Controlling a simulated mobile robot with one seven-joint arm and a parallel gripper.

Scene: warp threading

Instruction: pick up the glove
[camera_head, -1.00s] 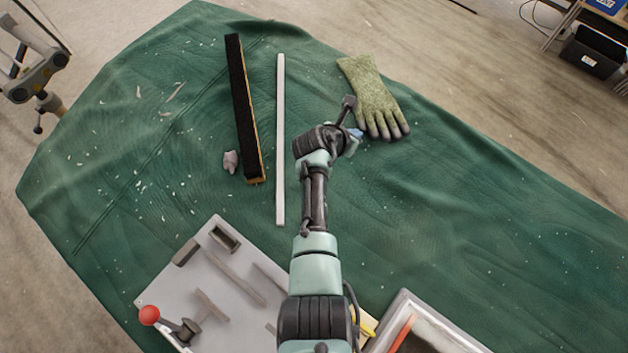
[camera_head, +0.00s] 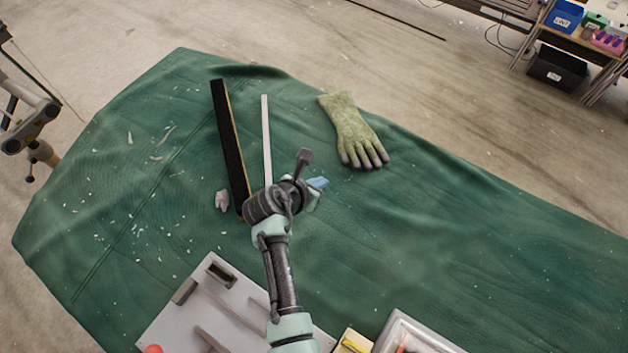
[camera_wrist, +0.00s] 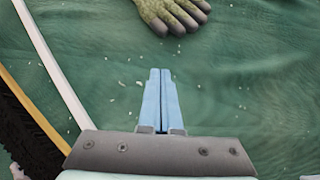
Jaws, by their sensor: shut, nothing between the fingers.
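The green work glove (camera_head: 352,130) with dark grey fingertips lies flat on the green cloth, fingers toward the lower right in the head view. In the wrist view the glove (camera_wrist: 172,12) shows only its fingers at the top edge. My gripper (camera_head: 319,184) is to the lower left of the glove in the head view, apart from it. In the wrist view my gripper's blue fingers (camera_wrist: 160,80) are together with nothing between them, pointing toward the glove with bare cloth between.
A black-bristled brush bar (camera_head: 228,140) and a white strip (camera_head: 266,140) lie left of the glove. A grey plate (camera_head: 170,330) and a tray (camera_head: 425,335) are at the front. The cloth (camera_head: 480,230) to the right is clear.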

